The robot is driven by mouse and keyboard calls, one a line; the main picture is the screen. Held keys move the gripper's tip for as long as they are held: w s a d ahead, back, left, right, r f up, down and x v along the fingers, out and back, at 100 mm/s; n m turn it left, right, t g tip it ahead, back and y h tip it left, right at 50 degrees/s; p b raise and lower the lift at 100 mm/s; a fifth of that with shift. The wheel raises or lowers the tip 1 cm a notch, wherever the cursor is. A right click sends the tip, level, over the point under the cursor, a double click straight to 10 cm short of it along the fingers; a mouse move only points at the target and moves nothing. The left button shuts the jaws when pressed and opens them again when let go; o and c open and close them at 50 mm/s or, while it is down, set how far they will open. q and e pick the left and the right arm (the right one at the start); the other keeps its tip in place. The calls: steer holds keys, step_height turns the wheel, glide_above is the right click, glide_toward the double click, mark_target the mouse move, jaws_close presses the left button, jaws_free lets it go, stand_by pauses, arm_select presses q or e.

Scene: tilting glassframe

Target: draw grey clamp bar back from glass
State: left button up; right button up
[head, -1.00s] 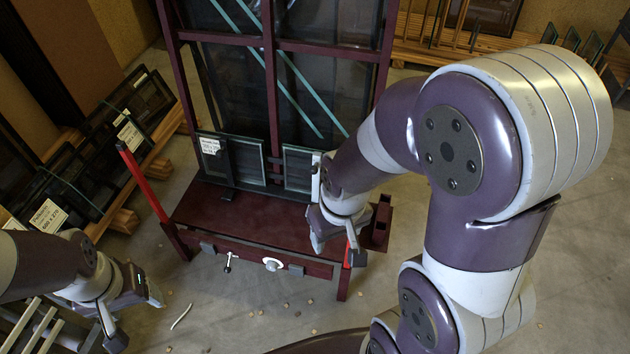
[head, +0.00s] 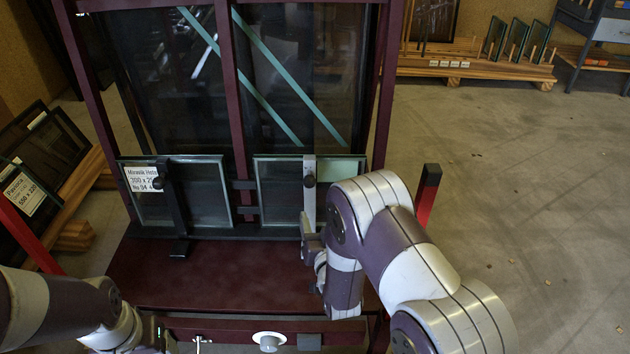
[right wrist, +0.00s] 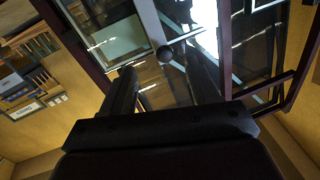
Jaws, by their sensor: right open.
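The grey clamp bar (head: 309,205) stands upright in front of the right small glass pane (head: 279,200), with a dark round knob (head: 309,181) near its top. My right gripper (head: 312,228) is beside the bar's lower part in the head view, mostly hidden by its own wrist. In the right wrist view it is open (right wrist: 160,60), its two dark fingers on either side of the knob (right wrist: 165,54). The pale bar (right wrist: 150,22) runs up from the knob there. Contact cannot be told. My left gripper (head: 158,340) is at the lower left, partly cut off.
A dark clamp bar (head: 171,205) stands before the left labelled pane (head: 200,190). Behind is the maroon frame (head: 232,90) with large glass. The maroon table (head: 200,280) is bare in front. Red posts (head: 427,195) stand at the sides. Floor at the right is open.

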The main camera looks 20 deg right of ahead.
mark_target(311, 186)
steer(key=shift+t, duration=0.4)
steer(key=w+b, duration=0.1)
steer(key=w, duration=0.3)
steer(key=w+r+b, duration=0.1)
steer(key=w+b, duration=0.1)
steer(key=w, duration=0.1)
steer(key=w+d+b, duration=0.1)
steer(key=w+b, duration=0.1)
steer(key=w, duration=0.2)
steer(key=shift+w+r, duration=0.15)
steer(key=shift+w, duration=0.2)
steer(key=shift+w+r, duration=0.15)
steer(key=shift+w, duration=0.25)
